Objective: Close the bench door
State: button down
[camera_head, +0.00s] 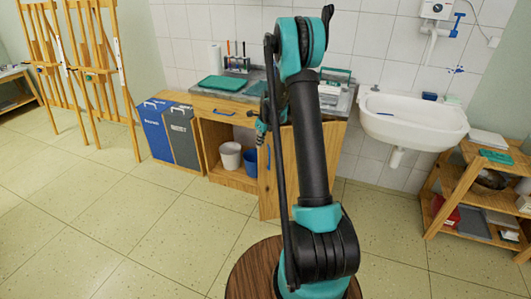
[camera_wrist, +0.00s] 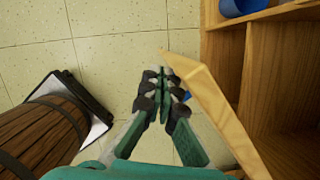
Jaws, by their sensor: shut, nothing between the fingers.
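The wooden bench (camera_head: 222,105) stands against the tiled wall, and its open compartment faces the room. Its door (camera_head: 270,197) stands open, swung out from the front, with a blue handle (camera_head: 268,158) on it. In the wrist view the door (camera_wrist: 212,100) shows nearly edge-on, slanting down to the right, with the compartment beyond it. My gripper (camera_wrist: 166,76) is shut and empty, on the handle side of the door, close to its edge. A bit of the blue handle (camera_wrist: 187,96) shows behind the fingers. Contact cannot be told. In the head view my arm hides part of the door.
A white bucket (camera_head: 231,155) and a blue bucket (camera_head: 250,163) stand in the compartment. Blue and grey bins (camera_head: 168,133) stand left of the bench. A sink (camera_head: 413,122) and a wooden shelf (camera_head: 450,190) are at the right, easels (camera_head: 98,75) at the left. The floor in front is clear.

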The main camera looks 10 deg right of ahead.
jog(key=w+d, duration=0.2)
jog(key=w, duration=0.8)
jog(key=w+d+m, duration=0.1)
jog(key=w+d, duration=0.1)
jog(key=w, duration=0.9)
jog(key=shift+m, duration=0.3)
